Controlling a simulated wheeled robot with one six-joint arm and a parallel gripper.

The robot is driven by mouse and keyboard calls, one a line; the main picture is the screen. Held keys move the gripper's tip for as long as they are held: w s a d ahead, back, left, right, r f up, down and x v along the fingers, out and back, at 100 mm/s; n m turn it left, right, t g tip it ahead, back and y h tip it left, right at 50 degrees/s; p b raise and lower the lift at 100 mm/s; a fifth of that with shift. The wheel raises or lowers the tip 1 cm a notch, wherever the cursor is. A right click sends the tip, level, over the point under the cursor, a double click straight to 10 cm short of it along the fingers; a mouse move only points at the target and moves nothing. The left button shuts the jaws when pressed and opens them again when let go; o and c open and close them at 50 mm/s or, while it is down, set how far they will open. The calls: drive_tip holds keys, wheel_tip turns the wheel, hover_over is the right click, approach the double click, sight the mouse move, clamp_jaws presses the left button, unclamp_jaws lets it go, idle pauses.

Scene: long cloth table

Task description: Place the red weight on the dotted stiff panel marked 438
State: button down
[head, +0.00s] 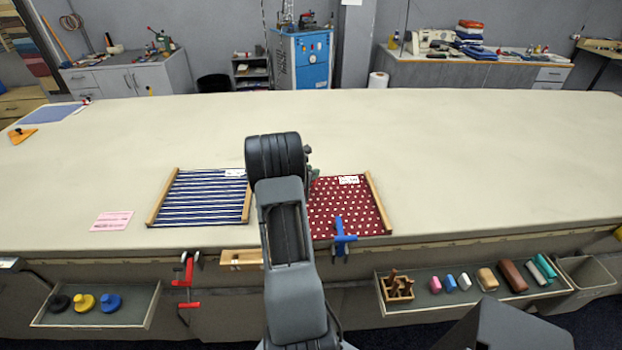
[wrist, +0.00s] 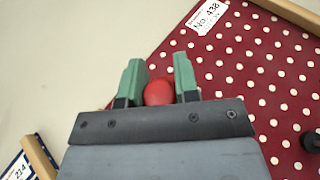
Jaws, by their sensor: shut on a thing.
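The dotted panel (head: 345,212) is dark red with white dots and has wooden side bars. It lies on the table right of my arm in the head view, and its label in the wrist view (wrist: 208,15) reads No. 438. The red weight (wrist: 158,93) sits between the green fingers of my gripper (wrist: 158,85), which is shut on it. In the wrist view they are over the panel's left part. I cannot tell whether the weight touches the cloth. In the head view my arm hides the weight and most of the gripper.
A blue striped panel (head: 203,197) lies to the left. A blue clamp (head: 342,236) stands at the dotted panel's front edge and a red clamp (head: 187,282) on the table edge. A left tray (head: 95,318) holds several weights.

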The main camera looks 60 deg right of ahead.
drive_tip(key=shift+d+f, duration=0.2)
wheel_tip(320, 180, down, 2)
drive_tip(key=shift+w+f+p, duration=0.1)
drive_tip(key=shift+p, duration=0.4)
drive_tip(key=shift+f, duration=0.5)
drive_tip(key=shift+f, duration=0.2)
drive_tip(key=c, duration=0.9)
unclamp_jaws()
drive_tip(key=shift+o, duration=0.2)
